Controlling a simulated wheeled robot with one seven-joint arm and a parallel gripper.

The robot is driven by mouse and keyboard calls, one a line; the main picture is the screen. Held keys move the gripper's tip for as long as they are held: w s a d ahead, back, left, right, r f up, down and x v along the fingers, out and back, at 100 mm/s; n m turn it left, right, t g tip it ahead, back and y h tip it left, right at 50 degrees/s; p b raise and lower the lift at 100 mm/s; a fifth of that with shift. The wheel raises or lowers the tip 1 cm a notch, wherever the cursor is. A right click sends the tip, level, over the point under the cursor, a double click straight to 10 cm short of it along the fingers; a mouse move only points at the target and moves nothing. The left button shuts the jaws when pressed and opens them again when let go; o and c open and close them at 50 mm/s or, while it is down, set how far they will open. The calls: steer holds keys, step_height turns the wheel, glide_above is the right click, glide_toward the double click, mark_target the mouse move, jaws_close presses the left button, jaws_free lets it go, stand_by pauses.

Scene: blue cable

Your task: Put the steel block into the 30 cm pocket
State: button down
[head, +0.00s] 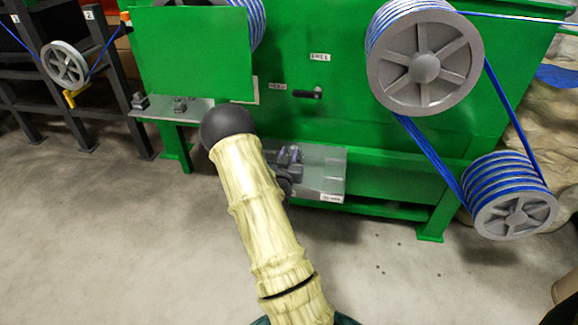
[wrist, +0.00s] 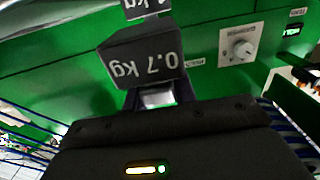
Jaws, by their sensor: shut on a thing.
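A dark grey steel block (wrist: 140,58) marked "0.7 kg", upside down in the wrist view, sits at the tip of my gripper (wrist: 157,97). The gripper is shut on it; the fingers are mostly hidden by the block and the dark gripper body. In the head view my gripper (head: 287,172) is largely behind my arm, over the grey tray (head: 325,172) low on the green machine. Its block is hard to make out there. I cannot tell which part is the 30 cm pocket; the labels are too small to read.
A second grey block (wrist: 145,8) with a "kg" mark shows at the top of the wrist view. Small grey blocks (head: 180,105) stand on the left ledge (head: 160,113). Pulleys (head: 424,68) with blue cable (head: 432,155) are at the right. The floor in front is clear.

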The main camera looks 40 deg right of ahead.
steer(key=shift+r, duration=0.1)
steer(key=shift+f+b, duration=0.6)
steer(key=shift+f, duration=1.2)
steer(key=shift+f, duration=0.1)
steer(key=c, duration=1.1)
jaws_free()
steer(key=shift+f, duration=0.1)
steer(key=shift+r, duration=0.2)
steer(key=p+v, duration=0.1)
steer(key=v, duration=1.1)
steer(key=shift+s, duration=0.1)
